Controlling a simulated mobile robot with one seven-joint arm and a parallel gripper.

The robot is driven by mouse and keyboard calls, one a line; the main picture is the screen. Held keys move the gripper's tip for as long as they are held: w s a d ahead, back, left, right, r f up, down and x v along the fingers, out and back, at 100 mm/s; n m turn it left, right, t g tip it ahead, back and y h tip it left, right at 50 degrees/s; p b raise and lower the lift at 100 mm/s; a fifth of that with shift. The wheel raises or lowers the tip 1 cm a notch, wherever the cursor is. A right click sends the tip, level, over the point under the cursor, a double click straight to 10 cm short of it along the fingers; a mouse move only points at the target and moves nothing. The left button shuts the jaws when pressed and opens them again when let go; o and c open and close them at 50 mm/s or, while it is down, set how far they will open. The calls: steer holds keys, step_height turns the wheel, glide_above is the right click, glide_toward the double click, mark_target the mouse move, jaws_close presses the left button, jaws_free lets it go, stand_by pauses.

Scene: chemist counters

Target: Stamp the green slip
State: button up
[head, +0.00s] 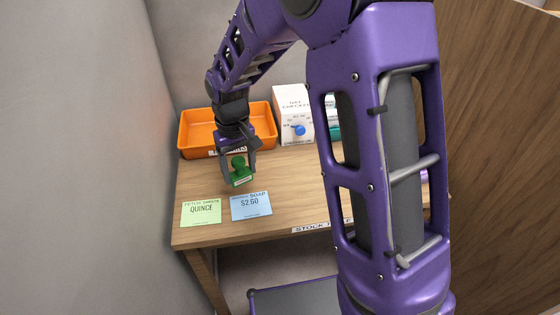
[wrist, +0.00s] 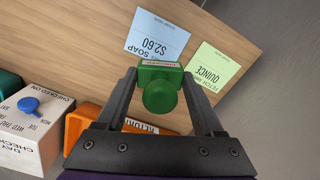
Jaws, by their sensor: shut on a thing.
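The green slip (head: 201,211), marked QUINCE, lies flat at the counter's front left corner. It also shows in the wrist view (wrist: 213,70). My gripper (head: 239,172) is shut on a green stamp (head: 242,176) with a round knob. In the wrist view the stamp (wrist: 160,88) sits between both fingers. The stamp is behind the blue slip and to the right of the green slip, apart from the green slip. Whether its base touches the counter is hard to tell.
A blue slip (head: 251,205), marked SOAP $2.60, lies right of the green slip. An orange tray (head: 190,133) stands behind my gripper. A white box (head: 294,112) with a blue knob stands at the back. My arm hides the counter's right side.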

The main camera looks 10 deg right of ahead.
steer(key=s+a+f+n+b, duration=0.1)
steer(key=s+a+n, duration=0.1)
steer(key=a, duration=0.4)
steer(key=s+a+f+n, duration=0.1)
steer(key=a+n, duration=0.1)
steer(key=a, duration=0.4)
steer(key=shift+s+d+f+b, duration=0.1)
steer(key=shift+d+f+b, duration=0.05)
steer(key=shift+f+b, duration=1.05)
steer(key=shift+s+d+f+b, duration=0.1)
steer(key=shift+f+b, duration=0.8)
steer(key=shift+f, duration=0.55)
steer(key=shift+f+b, duration=0.3)
steer(key=shift+f, duration=0.3)
steer(key=shift+r, duration=0.1)
step_height(320, 180, up, 7)
steer(key=p, duration=0.5)
stand_by(0.4)
